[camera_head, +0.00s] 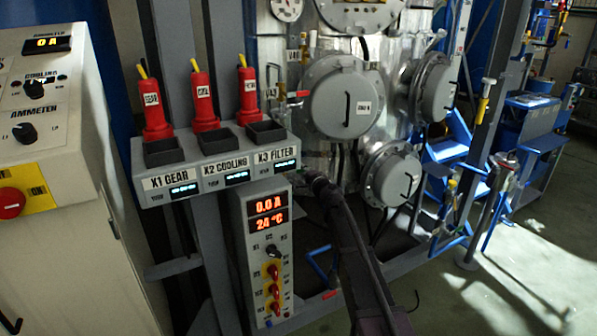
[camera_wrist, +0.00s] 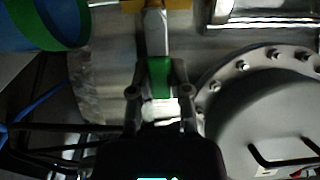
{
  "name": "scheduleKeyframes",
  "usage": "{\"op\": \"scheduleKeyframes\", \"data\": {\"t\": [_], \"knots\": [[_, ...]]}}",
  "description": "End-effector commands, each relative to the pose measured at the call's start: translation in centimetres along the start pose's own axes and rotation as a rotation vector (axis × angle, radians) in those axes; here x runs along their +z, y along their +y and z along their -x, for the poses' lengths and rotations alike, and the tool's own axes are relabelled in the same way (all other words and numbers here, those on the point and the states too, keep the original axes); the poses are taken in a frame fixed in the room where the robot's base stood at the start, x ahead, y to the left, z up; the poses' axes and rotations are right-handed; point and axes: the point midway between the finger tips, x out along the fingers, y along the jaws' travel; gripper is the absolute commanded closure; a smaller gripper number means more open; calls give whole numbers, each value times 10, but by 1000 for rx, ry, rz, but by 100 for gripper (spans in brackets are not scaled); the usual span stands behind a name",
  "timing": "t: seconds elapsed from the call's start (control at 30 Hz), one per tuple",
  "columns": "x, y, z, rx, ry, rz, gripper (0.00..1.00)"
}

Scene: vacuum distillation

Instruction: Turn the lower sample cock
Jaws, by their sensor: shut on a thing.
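In the wrist view, a short green handle (camera_wrist: 159,72) of a cock hangs below a pale metal stem (camera_wrist: 155,35). My gripper (camera_wrist: 160,90) has one finger on each side of this handle and is shut on it. In the head view, my arm reaches up from the bottom toward the vessel, with the gripper end (camera_head: 316,181) beside its lower left wall. The handle in the grip cannot be made out there. Whether the cock has been turned cannot be told.
The metal vessel (camera_head: 320,165) has round hatches, one large hatch (camera_head: 345,108) above my gripper. A control box (camera_head: 225,160) with red plugs stands close left of my gripper, above a switch panel (camera_head: 266,250). In the wrist view, a flanged hatch (camera_wrist: 270,115) is close at right.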

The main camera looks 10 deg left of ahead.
Motion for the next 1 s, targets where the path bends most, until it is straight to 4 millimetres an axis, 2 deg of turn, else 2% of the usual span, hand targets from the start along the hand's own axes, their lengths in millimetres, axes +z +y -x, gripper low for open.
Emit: {"op": "scheduleKeyframes", "data": {"t": [0.03, 0.1, 0.13, 0.67, 0.87, 1.0], "knots": [[0, 0, 0, 0, 0, -3, 67], [0, 0, 0, 0, 0, -2, 46], [0, 0, 0, 0, 0, -2, 40], [0, 0, 6, 0, 0, 0, 40], [1, 0, 24, 0, 1, 0, 40], [1, 0, 45, 0, 1, 0, 40]]}}
